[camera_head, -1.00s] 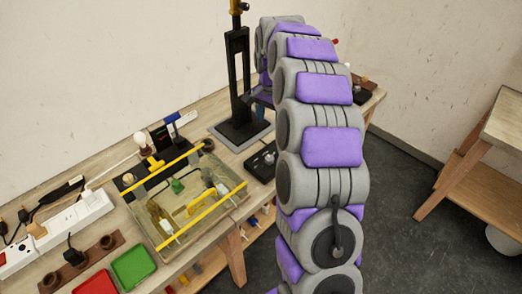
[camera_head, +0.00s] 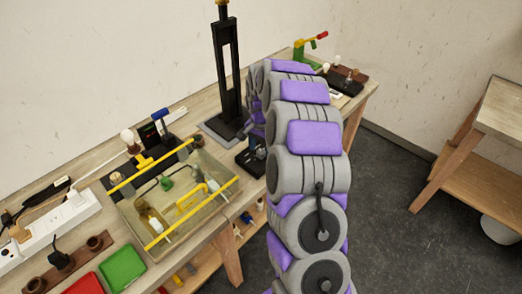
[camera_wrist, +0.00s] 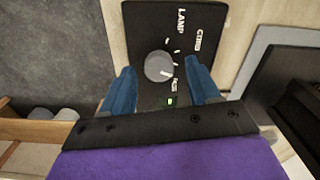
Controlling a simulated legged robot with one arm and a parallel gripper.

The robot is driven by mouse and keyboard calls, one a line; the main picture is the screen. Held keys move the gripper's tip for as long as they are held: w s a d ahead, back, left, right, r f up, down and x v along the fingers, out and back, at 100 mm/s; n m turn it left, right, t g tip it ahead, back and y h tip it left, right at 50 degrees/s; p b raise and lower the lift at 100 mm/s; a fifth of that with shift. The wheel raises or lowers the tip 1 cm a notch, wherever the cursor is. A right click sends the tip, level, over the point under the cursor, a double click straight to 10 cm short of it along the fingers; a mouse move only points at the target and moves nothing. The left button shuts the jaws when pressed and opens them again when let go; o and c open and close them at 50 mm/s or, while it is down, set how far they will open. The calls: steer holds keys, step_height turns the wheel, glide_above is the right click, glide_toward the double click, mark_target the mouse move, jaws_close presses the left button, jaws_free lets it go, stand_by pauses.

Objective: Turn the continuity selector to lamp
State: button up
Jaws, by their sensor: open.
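The continuity selector is a black box (camera_wrist: 150,20) with a round grey knob (camera_wrist: 158,65), seen from above in the wrist view. White marks surround the knob. A LAMP label (camera_wrist: 183,20) is near the top edge, and a small label and a green light are near the bottom. A white line on the knob appears to point down and right, towards the small lower label. My gripper (camera_wrist: 160,70) is open, its blue fingers on either side of the knob with gaps. In the head view the box (camera_head: 246,163) is partly hidden by my arm.
A tall black stand (camera_head: 229,80) rises close behind the box. A tray with yellow bars (camera_head: 180,207) lies to its left. A green tool with a red handle (camera_head: 308,47) and a dark board with bulbs (camera_head: 345,80) are at the far right end of the bench.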

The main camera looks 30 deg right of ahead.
steer(key=shift+f, duration=0.45)
steer(key=c, duration=1)
